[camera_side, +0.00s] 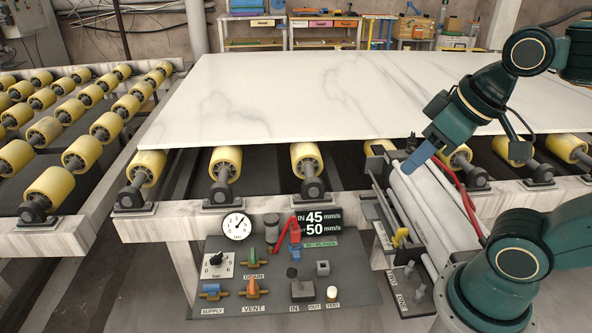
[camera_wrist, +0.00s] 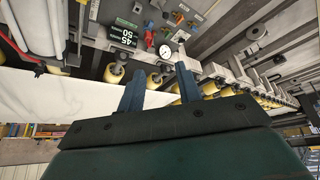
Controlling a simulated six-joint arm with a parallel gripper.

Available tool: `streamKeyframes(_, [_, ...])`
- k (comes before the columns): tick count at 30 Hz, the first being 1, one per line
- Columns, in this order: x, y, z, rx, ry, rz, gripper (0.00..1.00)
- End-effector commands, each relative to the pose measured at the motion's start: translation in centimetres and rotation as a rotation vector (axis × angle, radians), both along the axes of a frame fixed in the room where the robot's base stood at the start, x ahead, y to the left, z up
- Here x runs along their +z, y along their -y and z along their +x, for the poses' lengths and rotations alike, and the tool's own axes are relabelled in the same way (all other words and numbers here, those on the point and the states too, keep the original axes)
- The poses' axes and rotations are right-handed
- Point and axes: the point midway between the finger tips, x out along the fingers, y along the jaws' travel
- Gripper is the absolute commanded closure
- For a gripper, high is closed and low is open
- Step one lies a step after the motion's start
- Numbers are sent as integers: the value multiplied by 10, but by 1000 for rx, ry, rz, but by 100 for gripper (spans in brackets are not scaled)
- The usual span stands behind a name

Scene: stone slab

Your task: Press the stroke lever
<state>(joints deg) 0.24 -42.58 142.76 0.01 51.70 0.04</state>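The control panel (camera_side: 350,287) stands in front of the roller table in the side view. A black-knobbed lever (camera_side: 292,273) stands upright on a grey block, with IN and OUT labels below it. I take it as the stroke lever, though no label says so. My gripper (camera_side: 411,165) is above and to the right of the panel, over the white cylinder, well apart from the lever. In the wrist view my gripper (camera_wrist: 159,78) shows two blue fingers spread apart with nothing between them. The panel is upside down there and the lever cannot be made out clearly.
A red-handled valve (camera_side: 293,232), a pressure gauge (camera_side: 237,225) and a speed display (camera_side: 319,221) are behind the lever. Coloured valves and a white button (camera_side: 332,293) flank it. A white slab (camera_side: 330,95) lies on yellow rollers behind. Air above the panel is clear.

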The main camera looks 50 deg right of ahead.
Motion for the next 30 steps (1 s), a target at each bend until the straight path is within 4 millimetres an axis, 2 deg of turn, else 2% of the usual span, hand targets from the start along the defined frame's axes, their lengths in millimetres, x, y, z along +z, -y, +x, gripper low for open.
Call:
streamKeyframes(8, [-2,-1,-2,5,1,-1,65])
streamKeyframes(14, [-2,-1,-1,7,-1,-2,100])
streamKeyframes(23, [0,-2,17,39,-25,-14,100])
streamKeyframes(30, [-2,-5,47,93,-64,-34,100])
